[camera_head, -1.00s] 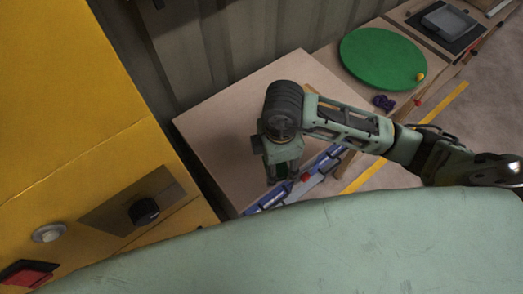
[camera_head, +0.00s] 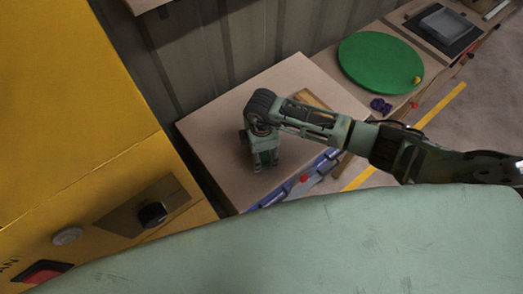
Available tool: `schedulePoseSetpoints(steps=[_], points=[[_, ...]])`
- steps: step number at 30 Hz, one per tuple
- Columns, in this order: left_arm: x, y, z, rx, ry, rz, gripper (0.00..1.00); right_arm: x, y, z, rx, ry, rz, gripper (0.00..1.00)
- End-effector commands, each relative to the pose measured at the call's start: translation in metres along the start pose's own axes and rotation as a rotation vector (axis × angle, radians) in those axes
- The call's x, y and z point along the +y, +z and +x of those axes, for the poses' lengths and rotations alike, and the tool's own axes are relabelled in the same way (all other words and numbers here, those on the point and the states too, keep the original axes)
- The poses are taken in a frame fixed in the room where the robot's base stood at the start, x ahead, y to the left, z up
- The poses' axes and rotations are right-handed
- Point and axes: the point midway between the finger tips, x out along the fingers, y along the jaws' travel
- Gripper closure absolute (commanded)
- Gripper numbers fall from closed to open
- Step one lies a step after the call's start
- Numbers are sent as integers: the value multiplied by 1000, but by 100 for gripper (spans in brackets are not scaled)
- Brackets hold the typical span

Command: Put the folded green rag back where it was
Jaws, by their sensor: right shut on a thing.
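My right gripper (camera_head: 264,164) points down over the pale wooden bench top (camera_head: 222,130), left of the bench's middle. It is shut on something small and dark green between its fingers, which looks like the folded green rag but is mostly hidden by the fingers. I cannot tell whether it touches the bench top. My left gripper is not in view.
A tan wooden piece (camera_head: 312,99) lies on the bench behind my right arm. Blue parts (camera_head: 272,196) line its front edge. A yellow cabinet (camera_head: 75,110) stands left.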

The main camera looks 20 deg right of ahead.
Motion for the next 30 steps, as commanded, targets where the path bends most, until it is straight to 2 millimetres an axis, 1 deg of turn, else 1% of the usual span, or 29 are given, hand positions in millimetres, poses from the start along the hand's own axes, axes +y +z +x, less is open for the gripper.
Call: schedulePoseSetpoints(steps=[8,11,12,17,18,26,29,30], points=[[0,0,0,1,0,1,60,0,0,2,0,0,0,66],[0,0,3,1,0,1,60,0,0,6,0,0,0,66],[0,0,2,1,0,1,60,0,0,4,0,1,0,38],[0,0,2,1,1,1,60,0,0,4,0,0,0,24],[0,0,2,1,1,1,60,0,0,4,0,0,0,23],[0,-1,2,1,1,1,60,0,0,4,0,0,0,23],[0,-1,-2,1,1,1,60,0,0,-1,0,1,0,23],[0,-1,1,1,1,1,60,0,0,-3,1,2,0,23]])
